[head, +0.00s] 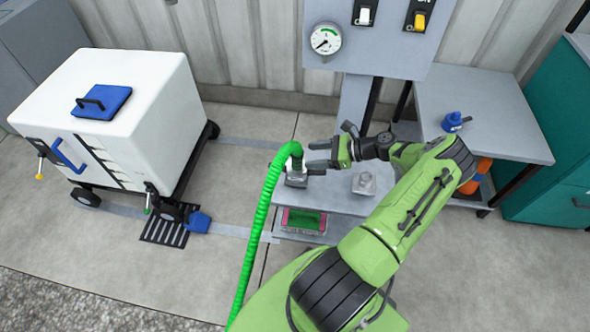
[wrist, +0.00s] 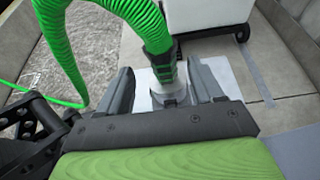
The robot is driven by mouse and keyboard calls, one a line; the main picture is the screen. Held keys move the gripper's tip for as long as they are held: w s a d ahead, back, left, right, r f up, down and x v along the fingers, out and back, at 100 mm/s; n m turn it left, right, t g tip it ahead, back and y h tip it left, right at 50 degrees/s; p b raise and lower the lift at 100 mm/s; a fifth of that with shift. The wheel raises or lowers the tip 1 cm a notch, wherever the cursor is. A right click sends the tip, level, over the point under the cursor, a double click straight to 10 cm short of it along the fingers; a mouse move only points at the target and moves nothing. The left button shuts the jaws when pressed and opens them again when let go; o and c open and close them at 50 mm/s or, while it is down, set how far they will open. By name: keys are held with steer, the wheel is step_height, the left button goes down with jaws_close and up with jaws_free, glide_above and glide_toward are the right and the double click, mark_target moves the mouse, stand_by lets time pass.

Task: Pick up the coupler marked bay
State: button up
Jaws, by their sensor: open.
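A coupler (head: 296,163) with a dark grey collar stands upright on the end of a green ribbed hose (head: 262,215), at the left end of the grey bench. It also shows in the wrist view (wrist: 160,68), seated in a pale grey socket. My gripper (head: 312,156) is at the coupler's right side. In the wrist view my gripper (wrist: 165,92) is open, with one finger on each side of the coupler's lower part. I cannot tell whether the fingers touch it. I can read no bay marking on the coupler.
A second, empty socket (head: 364,184) sits on the bench to the right. A gauge panel (head: 375,40) stands behind. A white wheeled tote (head: 130,120) is at the left. A blue item (head: 455,122) lies on the side table (head: 490,90). The hose hangs down towards my base.

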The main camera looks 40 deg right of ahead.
mark_target(292, 156)
steer(key=b+x, duration=0.2)
steer(key=x, duration=0.6)
steer(key=shift+w+d+r, duration=0.1)
steer(key=shift+w, duration=0.05)
steer(key=shift+c, duration=0.4)
jaws_close()
steer(key=shift+r, duration=0.1)
